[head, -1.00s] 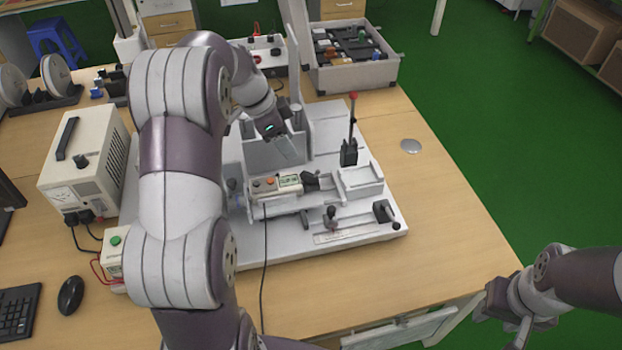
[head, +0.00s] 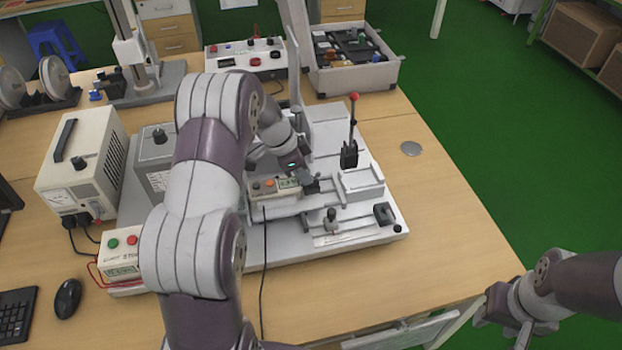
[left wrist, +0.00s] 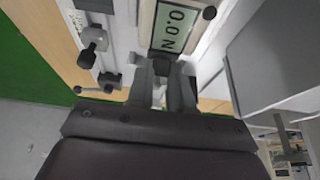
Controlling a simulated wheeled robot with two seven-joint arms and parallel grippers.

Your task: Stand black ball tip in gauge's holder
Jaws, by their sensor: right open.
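The gauge (head: 264,190) lies on its side on the grey test stand (head: 360,237), with coloured buttons and a small display. In the left wrist view its display (left wrist: 175,25) reads 0.0 N. A black piece (head: 312,187) is at the gauge's right end; I cannot tell whether this is the holder or a tip in it. My left gripper (head: 305,178) is right at this piece. In the left wrist view the two fingers stand a little apart, with something dark between their far ends; whether they grip it is unclear. I cannot make out the black ball tip for certain. My right gripper (head: 500,315) is open, beyond the table's right edge.
An upright lever with a red knob (head: 352,115) stands right of the gauge. Black clamps (head: 383,213) sit on the stand's front. A cable (head: 264,270) runs from the gauge to the front. A parts tray (head: 350,75) is at the back. The table's front right is clear.

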